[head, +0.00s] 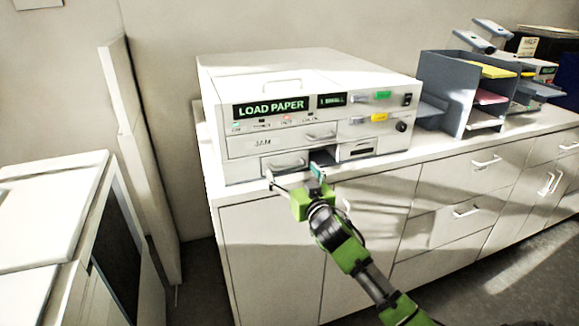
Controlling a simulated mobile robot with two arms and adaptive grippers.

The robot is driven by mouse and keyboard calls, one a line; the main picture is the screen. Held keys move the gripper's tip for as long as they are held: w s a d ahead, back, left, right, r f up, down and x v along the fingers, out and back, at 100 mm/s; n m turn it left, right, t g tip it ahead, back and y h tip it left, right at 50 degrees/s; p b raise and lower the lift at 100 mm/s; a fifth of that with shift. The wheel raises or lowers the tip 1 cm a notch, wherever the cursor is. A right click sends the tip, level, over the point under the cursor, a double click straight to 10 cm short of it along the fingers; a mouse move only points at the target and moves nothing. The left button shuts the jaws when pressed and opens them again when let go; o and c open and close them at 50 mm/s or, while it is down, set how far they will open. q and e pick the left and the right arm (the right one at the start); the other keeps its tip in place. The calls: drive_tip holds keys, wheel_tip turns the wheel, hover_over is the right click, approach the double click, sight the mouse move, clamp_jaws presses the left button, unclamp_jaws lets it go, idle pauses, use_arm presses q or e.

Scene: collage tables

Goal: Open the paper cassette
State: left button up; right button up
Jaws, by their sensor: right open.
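A white printer (310,92) stands on the cabinet top, with a "LOAD PAPER" display (270,107) on its front. The paper cassette (285,160) seems to be the low drawer front at the printer's bottom left, with a bar handle. I cannot tell whether it is fully shut. My right gripper (294,177) is open and empty just in front of this drawer. Its fingers are spread to the left and right, close below the handle; contact cannot be made out. A dark gap shows by the right finger. My left gripper is out of view.
The printer has other panels and handles above and right of the cassette. A grey paper tray rack (470,90) stands to the right. White cabinets (270,245) with handles fill the space below. A white unit (50,215) stands at left.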

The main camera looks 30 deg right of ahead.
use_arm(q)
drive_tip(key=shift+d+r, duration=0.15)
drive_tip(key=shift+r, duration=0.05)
use_arm(e)
drive_tip(key=shift+x, duration=1.3)
